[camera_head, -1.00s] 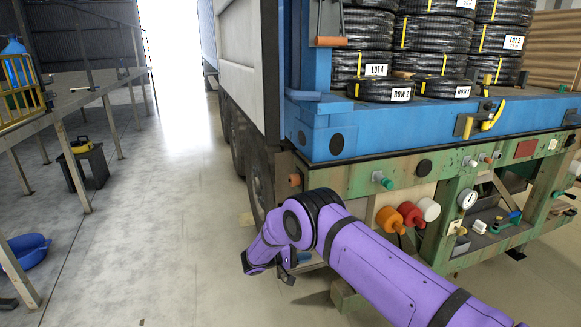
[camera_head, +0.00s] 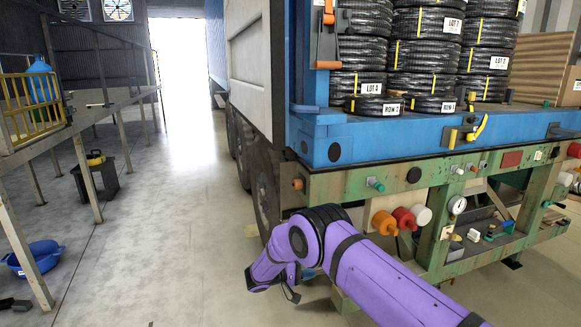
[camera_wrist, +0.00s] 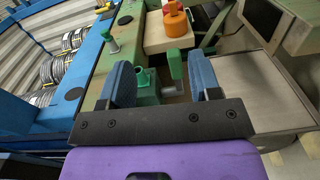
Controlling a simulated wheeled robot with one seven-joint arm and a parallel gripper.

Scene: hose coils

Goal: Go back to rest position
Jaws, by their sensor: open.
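My gripper (camera_wrist: 162,84) is open in the wrist view, its two blue fingers apart with nothing held between them. Beyond the fingers lies the truck's green rear frame (camera_wrist: 125,45) with its fittings; I cannot tell how far off it is. In the head view my purple arm reaches from the lower right and bends down in front of the truck's rear corner. The gripper's fingers are hard to make out there. The black hose coils (camera_head: 363,60) stand stacked on the blue truck bed (camera_head: 400,133), well above my arm.
The green rear beam (camera_head: 340,187) with orange, red and white round fittings (camera_head: 403,219) is close behind my arm. A raised metal walkway (camera_head: 75,125) stands at left, with a black bin (camera_head: 95,183) and a blue basin (camera_head: 38,256). The floor (camera_head: 175,200) between is clear.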

